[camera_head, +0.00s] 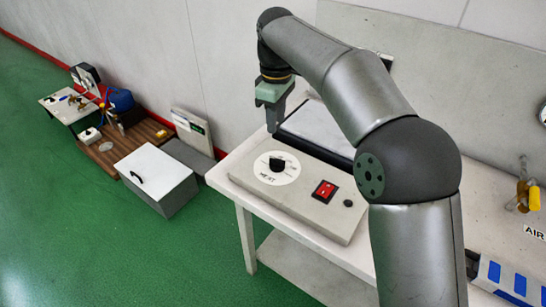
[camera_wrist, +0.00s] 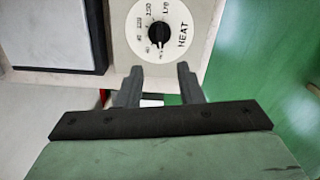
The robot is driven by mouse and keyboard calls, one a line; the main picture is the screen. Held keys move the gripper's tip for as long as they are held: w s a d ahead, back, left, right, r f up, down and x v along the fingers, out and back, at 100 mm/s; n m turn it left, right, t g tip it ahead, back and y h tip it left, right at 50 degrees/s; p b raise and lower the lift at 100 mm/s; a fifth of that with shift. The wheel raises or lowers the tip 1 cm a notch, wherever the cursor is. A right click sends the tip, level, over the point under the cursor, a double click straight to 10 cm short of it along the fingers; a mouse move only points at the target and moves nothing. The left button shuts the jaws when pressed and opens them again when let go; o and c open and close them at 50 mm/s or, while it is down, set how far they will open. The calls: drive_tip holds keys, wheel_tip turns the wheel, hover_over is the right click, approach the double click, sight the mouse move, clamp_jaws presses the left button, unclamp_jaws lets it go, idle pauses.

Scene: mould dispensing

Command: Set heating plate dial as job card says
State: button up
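The heating plate's grey control box (camera_head: 310,205) sits on a white table and carries a round white dial face with a black knob (camera_head: 277,164). In the wrist view the knob (camera_wrist: 159,36) sits in the middle of the face, with "HEAT" and several numbers around it. The numbers are too small to read surely, and so is the knob's setting. My gripper (camera_head: 273,128) hangs beside the dial, toward the wall. In the wrist view its two fingers (camera_wrist: 160,78) are apart and empty, short of the knob. I cannot make out a job card.
A red switch (camera_head: 325,190) and a small black button (camera_head: 348,203) are on the same box. The dark-edged plate (camera_head: 315,125) lies behind it. A yellow-handled valve (camera_head: 528,190) marked AIR is at the right. A white lidded box (camera_head: 155,178) stands left of the table on green floor.

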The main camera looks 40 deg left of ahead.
sight(276, 159)
wheel_tip(276, 159, down, 13)
drive_tip(key=shift+r+b, duration=0.2)
drive_tip(key=shift+b, duration=0.5)
clamp_jaws()
